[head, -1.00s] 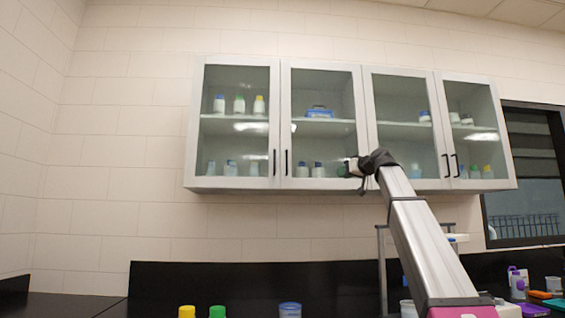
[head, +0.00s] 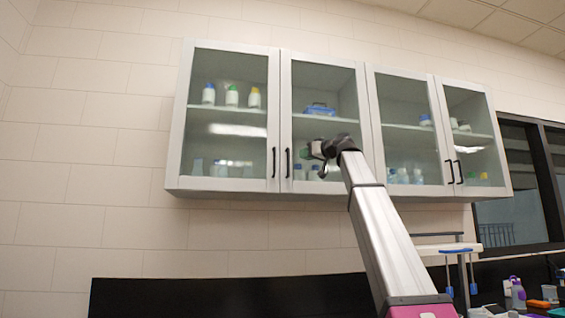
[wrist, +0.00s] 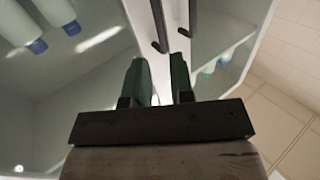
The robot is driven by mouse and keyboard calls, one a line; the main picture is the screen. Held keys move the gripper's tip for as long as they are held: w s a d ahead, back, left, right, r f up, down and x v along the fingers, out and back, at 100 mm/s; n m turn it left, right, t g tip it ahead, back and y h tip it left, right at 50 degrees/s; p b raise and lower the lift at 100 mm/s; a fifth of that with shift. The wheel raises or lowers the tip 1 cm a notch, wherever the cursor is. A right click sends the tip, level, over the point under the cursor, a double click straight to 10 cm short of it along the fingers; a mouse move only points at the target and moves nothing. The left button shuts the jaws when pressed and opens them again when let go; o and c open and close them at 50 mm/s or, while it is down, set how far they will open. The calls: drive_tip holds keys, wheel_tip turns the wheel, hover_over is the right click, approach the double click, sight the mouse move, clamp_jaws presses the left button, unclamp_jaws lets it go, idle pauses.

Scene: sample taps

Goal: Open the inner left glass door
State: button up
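The inner left glass door (head: 330,85) is the second from the left on the wall cabinet and looks shut. Its dark bar handle (head: 288,163) stands upright at the door's lower left edge. My gripper (head: 314,151) is in front of this door's lower part, a little right of the handle. In the wrist view, which looks upside down, my gripper (wrist: 160,62) has two green fingers spread apart with nothing held between them. That door's handle (wrist: 159,24) appears just beyond the fingertips, and I see no contact.
The outer left door's handle (head: 274,162) is close beside and parallel; it also shows in the wrist view (wrist: 192,16). A black counter (head: 200,297) with a rack is below. Wall left of the cabinet is clear.

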hover_over(288, 172)
drive_tip(key=shift+w, duration=0.4)
clamp_jaws()
